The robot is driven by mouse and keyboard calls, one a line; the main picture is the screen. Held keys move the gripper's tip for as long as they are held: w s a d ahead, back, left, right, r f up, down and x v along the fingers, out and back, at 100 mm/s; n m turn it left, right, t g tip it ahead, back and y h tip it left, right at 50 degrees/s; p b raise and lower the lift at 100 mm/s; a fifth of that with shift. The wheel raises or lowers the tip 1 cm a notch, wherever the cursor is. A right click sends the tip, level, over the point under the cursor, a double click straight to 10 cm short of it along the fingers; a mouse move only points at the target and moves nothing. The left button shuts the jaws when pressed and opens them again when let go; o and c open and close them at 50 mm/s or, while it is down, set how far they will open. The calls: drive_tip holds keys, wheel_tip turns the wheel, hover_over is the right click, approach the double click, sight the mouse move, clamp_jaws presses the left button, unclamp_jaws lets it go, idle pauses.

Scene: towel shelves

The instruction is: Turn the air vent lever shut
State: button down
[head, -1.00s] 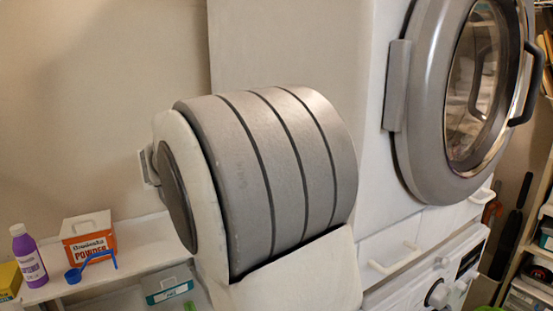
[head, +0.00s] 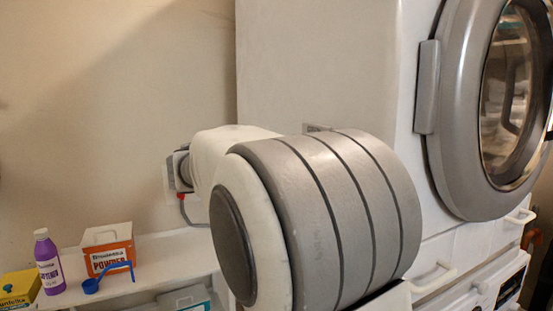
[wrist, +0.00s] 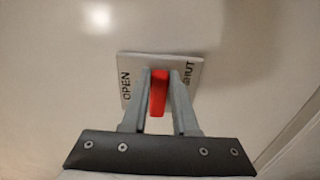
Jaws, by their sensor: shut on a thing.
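In the wrist view a pale square plate (wrist: 190,67) is fixed to a light, glossy surface. It reads OPEN on its left side and SHUT on its right side. The red lever (wrist: 159,92) stands at the middle of the plate, between the two words. My gripper (wrist: 160,90) has one grey finger on each side of the lever and is shut on it.
A white machine with a round grey door (head: 440,110) stands at the right. A shelf at the lower left holds a purple bottle (head: 48,262), an orange-and-white powder box (head: 108,255), a blue scoop (head: 95,284) and a yellow box (head: 18,290). The wall above is bare.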

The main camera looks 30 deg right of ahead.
drive_tip(key=c, duration=0.7)
unclamp_jaws()
drive_tip(key=a, duration=0.5)
drive_tip(key=a+p, duration=0.1)
drive_tip(key=a, duration=0.5)
drive_tip(key=w+a, duration=0.1)
drive_tip(key=a, duration=0.5)
drive_tip(key=shift+a, duration=0.25)
